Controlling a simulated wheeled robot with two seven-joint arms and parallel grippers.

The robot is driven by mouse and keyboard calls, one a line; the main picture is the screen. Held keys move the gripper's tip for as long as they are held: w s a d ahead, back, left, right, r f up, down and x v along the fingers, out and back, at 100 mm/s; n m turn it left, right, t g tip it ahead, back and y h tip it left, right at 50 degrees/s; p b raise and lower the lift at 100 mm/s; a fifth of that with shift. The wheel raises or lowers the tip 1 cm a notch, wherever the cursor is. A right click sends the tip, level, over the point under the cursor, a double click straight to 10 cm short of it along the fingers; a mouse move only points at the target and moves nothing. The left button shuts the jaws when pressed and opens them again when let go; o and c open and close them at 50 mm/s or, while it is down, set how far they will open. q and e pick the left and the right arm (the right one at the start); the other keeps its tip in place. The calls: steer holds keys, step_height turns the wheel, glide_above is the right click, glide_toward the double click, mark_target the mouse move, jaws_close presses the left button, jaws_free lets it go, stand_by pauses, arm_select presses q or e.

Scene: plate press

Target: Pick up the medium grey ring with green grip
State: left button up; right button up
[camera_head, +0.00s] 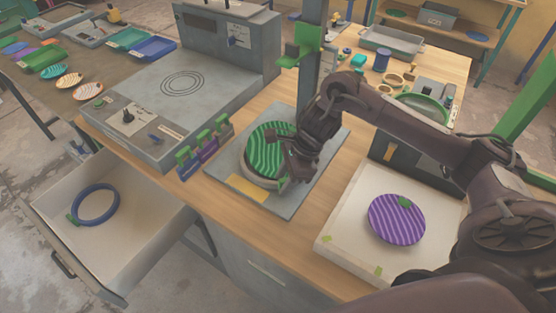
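A pale grey ring (259,180) sits on the grey press base plate (229,169), around or under a green striped round plate (264,147). A small green piece (282,184) shows at the ring's front right, partly hidden by my gripper; it may be its grip. My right gripper (287,170) is low over the right edge of the striped plate and ring. Its fingers are dark and small here, so I cannot tell whether they are open or whether they touch the ring. My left gripper is not in view.
A blue ring with a green grip (96,218) lies in the open drawer at left. A purple striped plate (396,219) lies on a white tray (344,222) at right. The green-fitted press column (313,75) rises behind.

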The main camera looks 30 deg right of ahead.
jaws_close()
